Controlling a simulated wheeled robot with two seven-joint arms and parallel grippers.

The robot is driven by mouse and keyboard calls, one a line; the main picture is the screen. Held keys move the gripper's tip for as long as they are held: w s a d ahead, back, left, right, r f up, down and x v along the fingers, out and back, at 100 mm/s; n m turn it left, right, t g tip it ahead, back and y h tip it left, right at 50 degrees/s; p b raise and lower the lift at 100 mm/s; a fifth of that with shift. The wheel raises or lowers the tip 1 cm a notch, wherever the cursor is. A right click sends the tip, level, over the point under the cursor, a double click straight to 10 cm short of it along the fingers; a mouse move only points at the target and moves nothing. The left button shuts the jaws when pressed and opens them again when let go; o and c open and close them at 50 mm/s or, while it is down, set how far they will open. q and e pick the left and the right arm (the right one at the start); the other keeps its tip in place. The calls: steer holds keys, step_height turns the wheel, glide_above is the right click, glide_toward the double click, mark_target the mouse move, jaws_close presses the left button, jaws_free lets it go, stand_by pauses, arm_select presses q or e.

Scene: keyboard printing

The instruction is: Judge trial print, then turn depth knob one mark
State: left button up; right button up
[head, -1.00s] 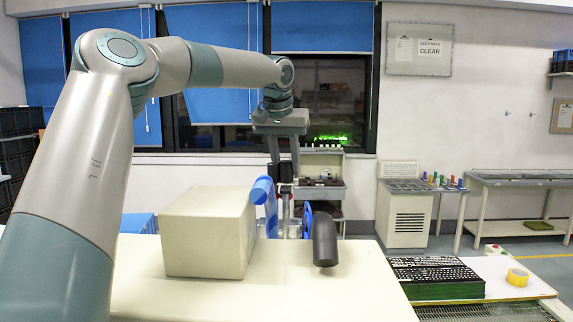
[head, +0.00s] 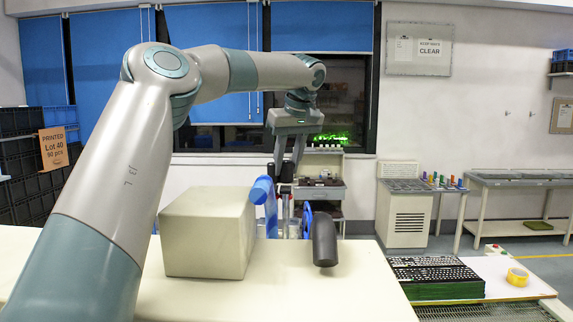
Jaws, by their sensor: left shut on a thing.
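My left gripper (head: 285,175) reaches over the printing machine, whose beige box-shaped housing (head: 205,235) stands on the pale table. Its fingers point down and are shut on a small dark piece behind the blue part (head: 264,195). This piece looks like the depth knob, but its marks are too small to read. A dark rounded cylinder (head: 324,240) stands at the machine's right. I cannot pick out the trial print. My right gripper is not in view.
Black trays with rows of pale-marked pieces (head: 436,270) and a yellow tape roll (head: 517,277) lie at right. A bench with coloured handles (head: 440,181) stands behind. An orange sign (head: 54,148) hangs on dark crates at left. The table (head: 370,290) is bare at front right.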

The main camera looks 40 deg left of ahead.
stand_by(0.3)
arm_select(q)
steer(key=o, duration=1)
steer(key=shift+o, duration=0.2)
steer(key=shift+r, duration=0.15)
steer(key=v, duration=1.1)
steer(key=shift+r, duration=0.3)
steer(key=shift+w+d, duration=0.1)
